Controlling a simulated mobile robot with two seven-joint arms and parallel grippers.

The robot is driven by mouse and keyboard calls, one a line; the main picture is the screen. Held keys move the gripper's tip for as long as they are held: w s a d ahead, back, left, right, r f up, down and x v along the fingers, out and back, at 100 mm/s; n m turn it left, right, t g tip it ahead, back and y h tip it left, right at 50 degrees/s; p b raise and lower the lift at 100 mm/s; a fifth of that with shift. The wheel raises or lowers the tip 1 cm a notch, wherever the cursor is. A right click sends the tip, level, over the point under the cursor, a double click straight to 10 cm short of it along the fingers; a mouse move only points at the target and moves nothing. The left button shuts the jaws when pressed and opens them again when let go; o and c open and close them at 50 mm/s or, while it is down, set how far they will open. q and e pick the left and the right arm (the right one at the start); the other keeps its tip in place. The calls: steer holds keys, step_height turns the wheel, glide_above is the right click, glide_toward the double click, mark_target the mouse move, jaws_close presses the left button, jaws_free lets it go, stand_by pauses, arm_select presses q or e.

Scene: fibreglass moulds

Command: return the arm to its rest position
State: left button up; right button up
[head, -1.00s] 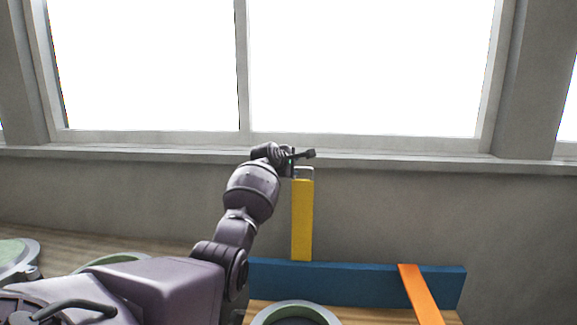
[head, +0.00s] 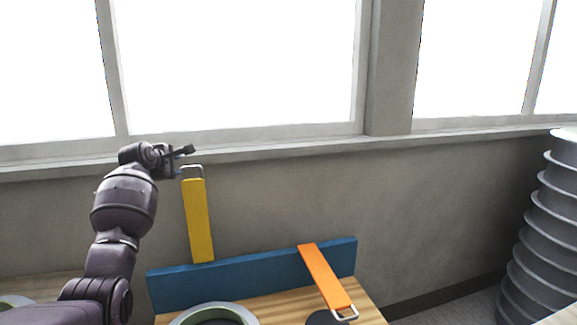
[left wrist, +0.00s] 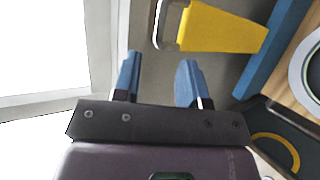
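My left gripper (head: 180,155) is raised in front of the window sill, just above and left of the metal loop on the yellow bar. In the left wrist view its two blue fingers (left wrist: 160,75) are apart with nothing between them. The yellow bar (head: 198,222) stands nearly upright behind the blue board, and it also shows in the left wrist view (left wrist: 225,30), apart from the fingers. My right gripper is in neither view.
The blue board (head: 235,278) stands along the back of the wooden table (head: 275,305). An orange bar (head: 325,277) with a metal loop leans over it. A round grey-green mould (head: 240,311) is at the front. A tall ribbed grey stack (head: 560,215) stands at far right.

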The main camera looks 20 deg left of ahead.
arm_select(q)
steer(key=d+r+m+t+y, duration=0.2)
steer(key=d+r+m+t, duration=0.2)
steer(key=r+m, duration=0.45)
steer(key=s+d+f+m+h, duration=0.1)
steer(key=s+d+f+m, duration=0.3)
steer(key=d+f+m, duration=0.45)
steer(key=s+d+f+m+h, duration=0.1)
steer(key=s+d+f+m, duration=0.35)
steer(key=f, duration=0.65)
steer(key=s+d+f+m+g+h+b, duration=0.1)
steer(key=s+d+f+m, duration=0.1)
steer(key=s+d+f, duration=0.55)
steer(key=s+d+f+m+h, duration=0.1)
steer(key=s+d+f, duration=0.3)
steer(key=s+f, duration=0.6)
steer(key=s+d+f+g, duration=0.1)
steer(key=s+f+g, duration=0.1)
steer(key=s+f, duration=0.5)
steer(key=s+d+f+n+g, duration=0.1)
steer(key=s+f+g, duration=0.1)
steer(key=s+f, duration=0.5)
steer(key=s, duration=0.3)
steer(key=shift+s+d+b, duration=0.25)
steer(key=shift+d+b, duration=0.05)
steer(key=shift+d, duration=0.05)
